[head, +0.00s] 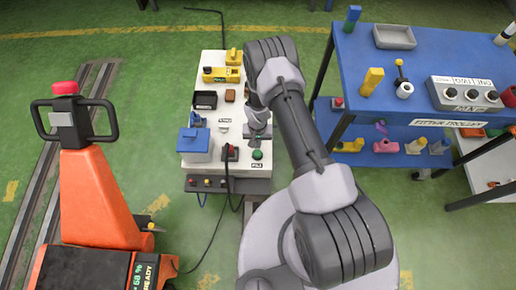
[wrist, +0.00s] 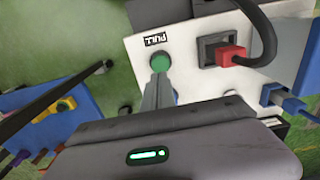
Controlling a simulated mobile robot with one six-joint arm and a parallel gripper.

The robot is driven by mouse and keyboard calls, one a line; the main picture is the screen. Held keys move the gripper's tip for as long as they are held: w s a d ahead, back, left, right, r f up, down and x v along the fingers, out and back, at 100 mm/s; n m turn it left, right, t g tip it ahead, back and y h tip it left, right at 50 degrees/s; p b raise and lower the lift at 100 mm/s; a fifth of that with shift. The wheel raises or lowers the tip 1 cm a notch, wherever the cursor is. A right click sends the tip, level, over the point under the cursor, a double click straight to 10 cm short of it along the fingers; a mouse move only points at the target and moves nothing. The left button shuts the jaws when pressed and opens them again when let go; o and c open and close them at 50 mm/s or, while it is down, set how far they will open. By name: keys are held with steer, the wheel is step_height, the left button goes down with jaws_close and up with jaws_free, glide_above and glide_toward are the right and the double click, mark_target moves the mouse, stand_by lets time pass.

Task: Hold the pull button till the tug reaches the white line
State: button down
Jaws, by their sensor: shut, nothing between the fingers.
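The green pull button (head: 257,155) sits at the near right end of the white control bench (head: 212,168). In the wrist view the green button (wrist: 160,62) shows below an upside-down PULL label (wrist: 157,40). My gripper (head: 258,138) is shut and empty, pointing down at the bench. In the wrist view its fingertips (wrist: 159,78) overlap the button's lower edge; I cannot tell whether they touch it. An orange vehicle (head: 92,200), perhaps the tug, stands at the left with a black handle and a READY display. I cannot make out a white line in either view.
A red plug (wrist: 232,57) with a black cable is beside the button. A blue box (head: 196,145) and yellow parts (head: 222,74) sit on the bench. A blue trolley (head: 425,65) stands to the right. Rails (head: 45,200) run along the left floor.

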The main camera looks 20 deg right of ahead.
steer(key=r, duration=0.2)
steer(key=r+p, duration=0.1)
steer(key=r, duration=0.2)
steer(key=shift+w+r, duration=0.25)
steer(key=shift+r, duration=0.05)
stand_by(0.5)
